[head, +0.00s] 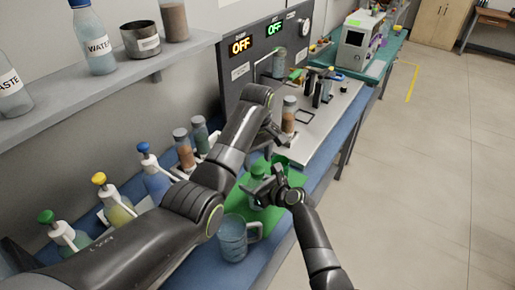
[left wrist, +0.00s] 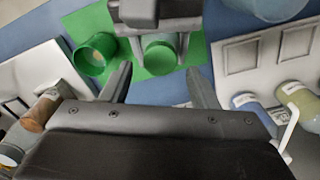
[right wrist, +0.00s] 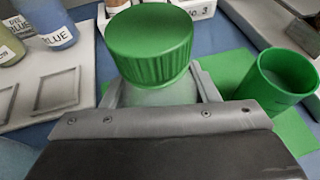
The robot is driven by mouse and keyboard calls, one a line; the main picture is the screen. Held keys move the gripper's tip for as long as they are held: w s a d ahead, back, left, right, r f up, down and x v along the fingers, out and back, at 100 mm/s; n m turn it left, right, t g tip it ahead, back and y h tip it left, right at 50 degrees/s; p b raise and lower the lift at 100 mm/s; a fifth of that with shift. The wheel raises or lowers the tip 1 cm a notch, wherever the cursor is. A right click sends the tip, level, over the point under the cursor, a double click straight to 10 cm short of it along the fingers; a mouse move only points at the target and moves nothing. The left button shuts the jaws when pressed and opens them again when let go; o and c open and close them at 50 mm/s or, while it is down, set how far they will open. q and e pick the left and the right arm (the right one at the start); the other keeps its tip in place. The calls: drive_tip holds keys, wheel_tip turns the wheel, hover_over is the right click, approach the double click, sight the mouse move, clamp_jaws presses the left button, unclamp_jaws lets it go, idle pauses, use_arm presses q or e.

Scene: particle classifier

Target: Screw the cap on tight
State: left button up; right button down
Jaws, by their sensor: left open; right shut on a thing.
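A bottle with a ribbed green cap (right wrist: 150,45) stands upright on the green mat (head: 243,205). The cap sits on the bottle's neck; how tight it is cannot be told. My right gripper (head: 262,185) is shut around the bottle body (right wrist: 160,95) below the cap. My left gripper (left wrist: 158,88) is open and empty, its fingers pointing toward the capped bottle (left wrist: 160,57) but apart from it. In the head view the left gripper (head: 279,136) is above and behind the bottle, partly hidden by its own arm.
An open green cup (right wrist: 277,78) stands on the mat close beside the bottle. A clear jug (head: 233,240) stands near the mat's front. Pump bottles (head: 118,205) and jars (head: 184,150) line the wall side. A white tray (right wrist: 45,95) lies left of the bottle.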

sight(257, 169)
use_arm(q)
drive_tip(key=shift+f, duration=1.7)
drive_tip(key=c, duration=1.1)
